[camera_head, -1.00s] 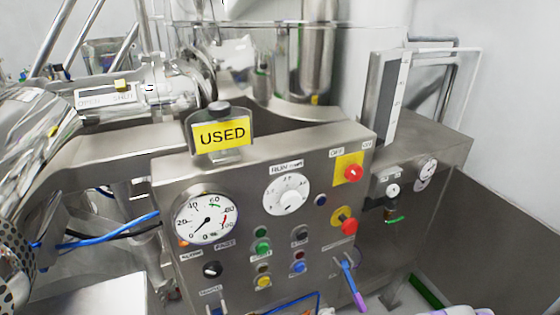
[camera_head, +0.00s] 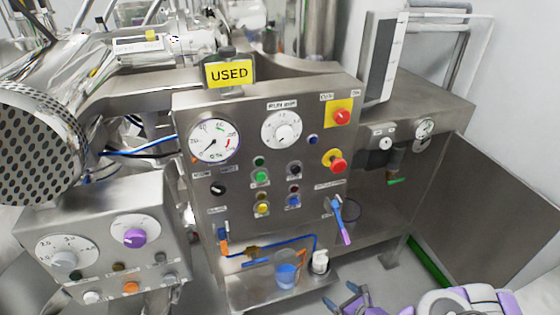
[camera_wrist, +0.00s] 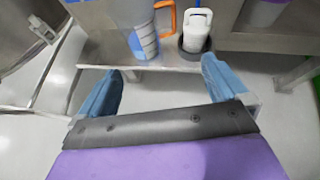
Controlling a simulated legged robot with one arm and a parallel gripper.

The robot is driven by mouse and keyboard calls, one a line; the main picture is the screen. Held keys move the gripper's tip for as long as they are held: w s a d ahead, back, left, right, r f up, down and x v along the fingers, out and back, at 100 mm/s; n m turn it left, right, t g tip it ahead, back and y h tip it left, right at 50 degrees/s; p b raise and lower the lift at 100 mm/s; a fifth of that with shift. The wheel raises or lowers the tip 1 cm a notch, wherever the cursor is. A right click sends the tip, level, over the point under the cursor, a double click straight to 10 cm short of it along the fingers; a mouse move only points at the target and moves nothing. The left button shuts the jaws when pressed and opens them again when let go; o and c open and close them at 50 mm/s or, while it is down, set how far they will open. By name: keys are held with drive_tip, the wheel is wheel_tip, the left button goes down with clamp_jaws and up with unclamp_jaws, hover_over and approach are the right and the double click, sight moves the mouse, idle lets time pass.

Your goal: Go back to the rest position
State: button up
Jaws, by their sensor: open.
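My gripper (camera_head: 352,298) shows at the bottom of the head view, low in front of the machine's control panel. In the wrist view my gripper (camera_wrist: 163,82) has its two blue fingers spread wide apart, with only floor visible between them. It is open and holds nothing. My purple and white arm reaches in from the bottom right of the head view. The fingers look apart from the small shelf (camera_head: 245,292) and what stands on it.
A blue-marked beaker (camera_head: 286,275) and a white bottle (camera_head: 320,262) stand on the shelf. The control panel (camera_head: 230,175) has gauges, buttons and a blue-purple lever (camera_head: 342,222). A second panel (camera_head: 100,230) is at left.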

drive_tip(key=w+a+r+n+g+y, duration=0.1)
drive_tip(key=w+a+r+n+y, duration=0.2)
drive_tip(key=a+r+n, duration=0.5)
drive_tip(key=w+a+r+n+y, duration=0.15)
drive_tip(key=a+r+y, duration=0.25)
drive_tip(key=r, duration=0.9)
drive_tip(key=s+a+r+n+g+y, duration=0.2)
drive_tip(key=s+a+r+n+g, duration=0.6)
drive_tip(key=a+r+n, duration=0.3)
drive_tip(key=s+d+r+n+g+h, duration=0.1)
drive_tip(key=s+r+n+g+h, duration=0.2)
drive_tip(key=s, duration=0.5)
drive_tip(key=s+r+n+g+h, duration=0.2)
drive_tip(key=s+n+h, duration=0.15)
drive_tip(key=s, duration=0.35)
drive_tip(key=s+d+r+n+h, duration=0.1)
drive_tip(key=s+d+h, duration=0.3)
drive_tip(key=s+d, duration=0.2)
drive_tip(key=s+d+r+n+t+h, duration=0.1)
drive_tip(key=s+d+h, duration=0.3)
drive_tip(key=d, duration=0.6)
drive_tip(key=shift+s+r+n+h, duration=0.3)
drive_tip(key=shift+s+r+h, duration=0.05)
drive_tip(key=shift+s, duration=0.5)
drive_tip(key=shift+a, duration=0.1)
